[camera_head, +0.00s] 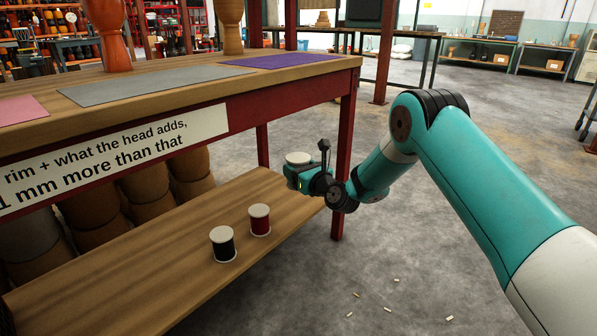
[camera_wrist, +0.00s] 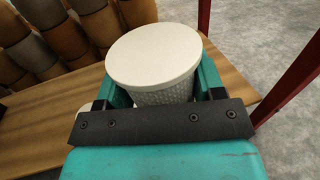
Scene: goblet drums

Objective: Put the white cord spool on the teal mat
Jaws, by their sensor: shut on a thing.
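The white cord spool (camera_head: 298,158) is held at the end of my arm in the head view, at the right end of the low shelf. My gripper (camera_head: 301,174) is shut on it. In the wrist view the spool (camera_wrist: 155,58) shows a smooth pale round top and textured white cord, with a teal finger on each side. Its underside is hidden, and I cannot tell whether it touches the shelf. I see no clearly teal mat. The bench top carries a pink mat (camera_head: 20,109), a grey mat (camera_head: 150,84) and a purple mat (camera_head: 281,61).
A red bench leg (camera_head: 342,170) is close beside my gripper. Two drum bodies (camera_head: 101,40) stand on the bench top. Open floor lies to the right.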

